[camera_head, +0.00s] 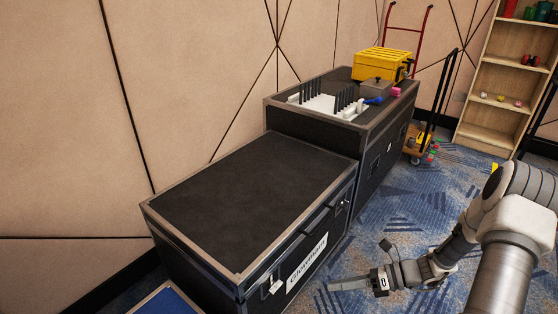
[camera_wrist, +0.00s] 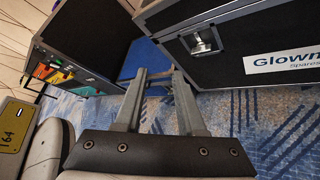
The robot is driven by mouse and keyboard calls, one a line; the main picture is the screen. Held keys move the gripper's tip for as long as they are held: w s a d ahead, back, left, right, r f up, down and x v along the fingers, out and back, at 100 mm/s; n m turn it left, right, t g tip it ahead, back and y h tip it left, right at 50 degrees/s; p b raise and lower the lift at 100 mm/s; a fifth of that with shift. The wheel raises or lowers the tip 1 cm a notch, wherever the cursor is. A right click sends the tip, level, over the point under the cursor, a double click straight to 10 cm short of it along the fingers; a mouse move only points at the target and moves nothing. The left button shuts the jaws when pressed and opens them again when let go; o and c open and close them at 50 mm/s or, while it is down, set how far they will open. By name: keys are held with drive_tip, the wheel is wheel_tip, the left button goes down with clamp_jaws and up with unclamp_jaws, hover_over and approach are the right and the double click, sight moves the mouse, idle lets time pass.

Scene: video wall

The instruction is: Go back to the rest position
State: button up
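My gripper (camera_head: 345,285) is at the lower right of the head view, low over the blue patterned carpet and to the right of the near black case. In the wrist view my gripper (camera_wrist: 160,78) points at the gap between two black cases. Its two fingers are apart with nothing between them. My arm (camera_head: 460,240) is bent, its grey and white links filling the lower right of the head view.
The near black case (camera_head: 250,195) has a bare top. The far case (camera_head: 345,135) carries a white rack (camera_head: 325,104), a yellow box (camera_head: 382,63) and small items. A red hand truck (camera_head: 408,30) and wooden shelf (camera_head: 500,75) stand behind. Carpet (camera_head: 390,215) lies open right of the cases.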

drive_tip(key=s+a+r+n+t+h, duration=0.1)
drive_tip(key=s+r+n+h, duration=0.4)
drive_tip(key=r+n, duration=0.5)
drive_tip(key=s+r+n+t+h, duration=0.2)
drive_tip(key=s+r+n+h, duration=0.3)
drive_tip(key=r+n, duration=0.55)
drive_tip(key=s+a+r+n+t+h, duration=0.1)
drive_tip(key=s+r+n+h, duration=0.3)
drive_tip(key=s+r+n, duration=0.55)
drive_tip(key=w+r+m+p, duration=0.2)
drive_tip(key=w+r+p, duration=0.1)
drive_tip(key=r+p, duration=2.1)
wheel_tip(320, 180, up, 3)
drive_tip(key=shift+r+p, duration=0.15)
drive_tip(key=shift+p, duration=0.25)
